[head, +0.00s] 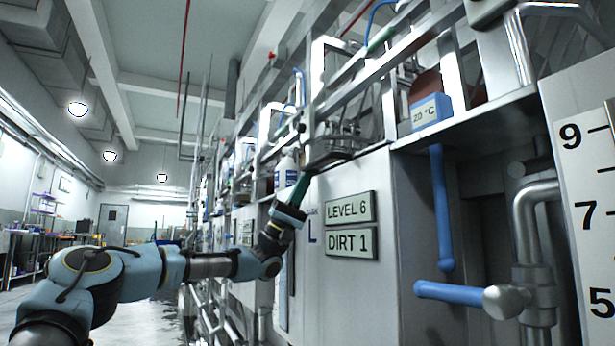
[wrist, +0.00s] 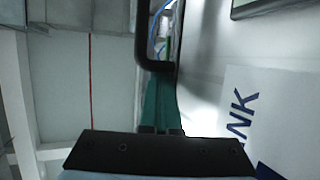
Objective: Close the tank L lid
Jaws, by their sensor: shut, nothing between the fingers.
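Tank L (head: 345,285) is the grey-white cabinet right of my arm, with a dark "L" on its front. It also shows in the wrist view as a pale panel (wrist: 215,95) with part of the word "TANK". A dark bar (head: 328,159) juts from the tank's upper front edge. In the wrist view a black bent bar (wrist: 141,40), like a handle, lies just beyond the fingertips. My gripper (head: 304,178) is shut and empty, its green fingers (wrist: 160,103) close to this bar; I cannot tell if they touch. The lid's position is unclear.
Two signs, "LEVEL 6" (head: 350,207) and "DIRT 1" (head: 351,243), are on the tank front. Metal framing stands above. Blue pipes (head: 442,215) and a grey pipe (head: 537,240) are at right. A white bottle (head: 286,170) stands behind the gripper. The aisle floor at left is open.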

